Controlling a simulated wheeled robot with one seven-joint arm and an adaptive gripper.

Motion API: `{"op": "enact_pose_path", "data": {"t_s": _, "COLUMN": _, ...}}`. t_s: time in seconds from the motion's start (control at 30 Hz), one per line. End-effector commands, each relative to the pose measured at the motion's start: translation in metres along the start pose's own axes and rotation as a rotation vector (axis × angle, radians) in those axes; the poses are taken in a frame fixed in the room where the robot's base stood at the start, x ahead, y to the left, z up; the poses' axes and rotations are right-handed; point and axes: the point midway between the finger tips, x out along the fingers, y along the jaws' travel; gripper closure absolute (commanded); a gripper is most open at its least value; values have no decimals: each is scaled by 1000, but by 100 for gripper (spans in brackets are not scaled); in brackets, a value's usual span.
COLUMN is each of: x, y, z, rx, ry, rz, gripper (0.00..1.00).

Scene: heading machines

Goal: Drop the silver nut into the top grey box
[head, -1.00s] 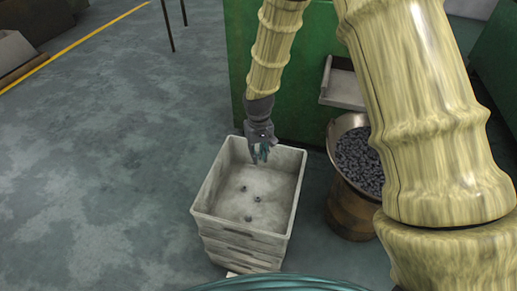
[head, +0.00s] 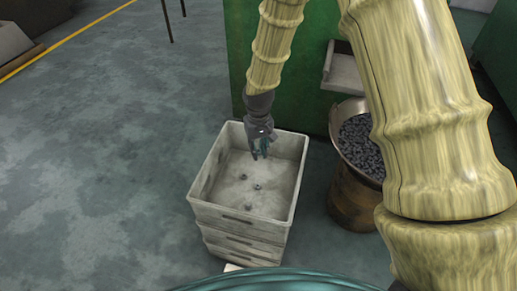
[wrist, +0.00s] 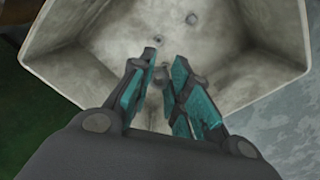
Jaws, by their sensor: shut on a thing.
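The top grey box (head: 277,204) is the open upper one of a stack on the floor. Several small nuts lie on its floor, one of them at its middle (head: 257,186). My gripper (head: 260,153) points down into the box's back part, over its floor. In the wrist view my gripper (wrist: 161,77) has its teal fingers closed close together on the silver nut (wrist: 160,76), which is mostly hidden between them. The box's pale inside (wrist: 110,35) surrounds the fingertips there.
A round metal drum (head: 352,205) full of dark parts stands right of the boxes. A green machine (head: 237,60) with a grey chute (head: 345,75) stands behind. The floor at the left (head: 90,170) is clear.

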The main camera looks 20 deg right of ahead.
Motion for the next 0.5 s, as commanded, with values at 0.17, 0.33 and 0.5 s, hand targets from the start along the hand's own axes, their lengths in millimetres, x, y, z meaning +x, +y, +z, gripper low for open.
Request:
{"op": "enact_pose_path", "data": {"t_s": 0.17, "x": -1, "y": 0, "z": 0, "rx": 0, "ry": 0, "rz": 0, "gripper": 98}}
{"op": "enact_pose_path", "data": {"t_s": 0.33, "x": -1, "y": 0, "z": 0, "rx": 0, "ry": 0, "rz": 0, "gripper": 57}}
{"op": "enact_pose_path", "data": {"t_s": 0.5, "x": -1, "y": 0, "z": 0, "rx": 0, "ry": 0, "rz": 0, "gripper": 57}}
